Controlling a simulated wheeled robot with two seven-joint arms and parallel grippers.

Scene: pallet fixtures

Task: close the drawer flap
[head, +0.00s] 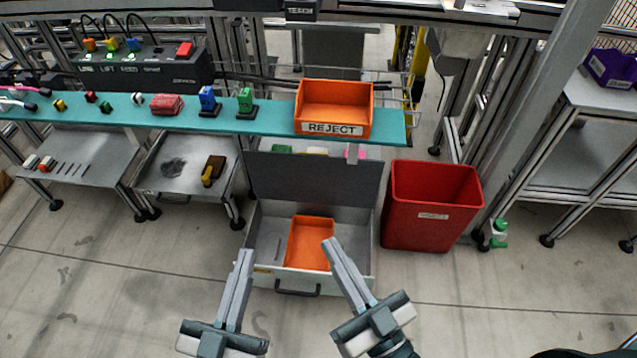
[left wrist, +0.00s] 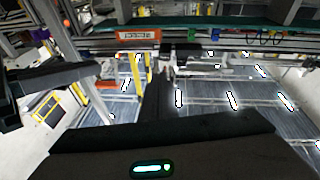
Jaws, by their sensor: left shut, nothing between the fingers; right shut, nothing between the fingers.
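The grey drawer (head: 362,235) stands low in the middle of the head view, pulled out, with a handle (head: 297,291) on its pale front. The dark grey flap (head: 315,177) stands raised at the back of the drawer. An orange tray (head: 310,243) lies inside the drawer. My left gripper (head: 244,256) is shut and empty, at the drawer's front left corner in the picture. My right gripper (head: 331,244) is shut and empty, and its tip overlaps the orange tray's right edge. I cannot tell whether either gripper touches anything.
A teal shelf (head: 275,125) runs above the drawer and carries an orange REJECT bin (head: 333,105). A red bin (head: 431,206) stands close to the drawer's right. Metal side tables (head: 190,165) are at the left. The floor at the front left is clear.

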